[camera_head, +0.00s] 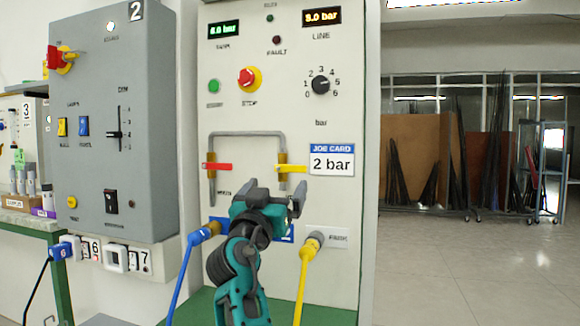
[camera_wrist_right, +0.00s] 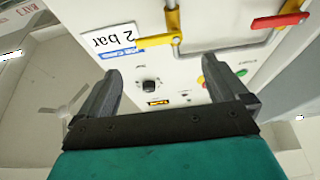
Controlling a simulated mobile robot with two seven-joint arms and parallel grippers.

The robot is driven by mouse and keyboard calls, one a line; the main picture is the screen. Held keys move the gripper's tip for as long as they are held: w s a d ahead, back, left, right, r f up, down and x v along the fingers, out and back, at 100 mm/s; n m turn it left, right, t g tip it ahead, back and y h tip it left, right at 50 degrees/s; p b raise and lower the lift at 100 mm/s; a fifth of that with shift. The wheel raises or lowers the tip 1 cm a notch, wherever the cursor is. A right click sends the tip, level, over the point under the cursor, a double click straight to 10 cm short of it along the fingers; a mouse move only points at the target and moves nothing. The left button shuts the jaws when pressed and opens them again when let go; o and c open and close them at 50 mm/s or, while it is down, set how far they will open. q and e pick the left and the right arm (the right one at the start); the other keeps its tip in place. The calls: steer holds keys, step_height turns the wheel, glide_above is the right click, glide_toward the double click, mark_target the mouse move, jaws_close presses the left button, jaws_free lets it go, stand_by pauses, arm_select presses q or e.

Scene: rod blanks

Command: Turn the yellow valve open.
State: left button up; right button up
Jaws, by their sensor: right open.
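The yellow valve (camera_head: 291,168) sits on the right leg of the grey pipe on the white panel. Its handle lies about level, across the upright pipe, pointing right. The valve handle also shows in the wrist view (camera_wrist_right: 157,41), upside down, beyond my fingertips. My right gripper (camera_head: 275,190) is in front of the panel, just below the yellow valve in the picture. Its two fingers stand wide apart with nothing between them, and they look clear of the handle. It also shows in the wrist view (camera_wrist_right: 165,75). My left gripper is not in view.
A red valve (camera_head: 217,167) sits on the left pipe leg, its handle also level. A job card (camera_head: 332,160) reads 2 bar. A blue hose (camera_head: 190,255) and a yellow hose (camera_head: 303,270) plug in below. A stop button (camera_head: 247,78) and dial (camera_head: 320,85) are above. A grey cabinet (camera_head: 105,190) stands left.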

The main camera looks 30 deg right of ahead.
mark_target(290, 166)
steer(key=x, duration=0.9)
steer(key=shift+w+d+r, duration=0.15)
steer(key=shift+d, duration=0.05)
steer(key=shift+w+d+r, duration=0.2)
steer(key=shift+w+d, duration=0.2)
steer(key=shift+d, duration=0.05)
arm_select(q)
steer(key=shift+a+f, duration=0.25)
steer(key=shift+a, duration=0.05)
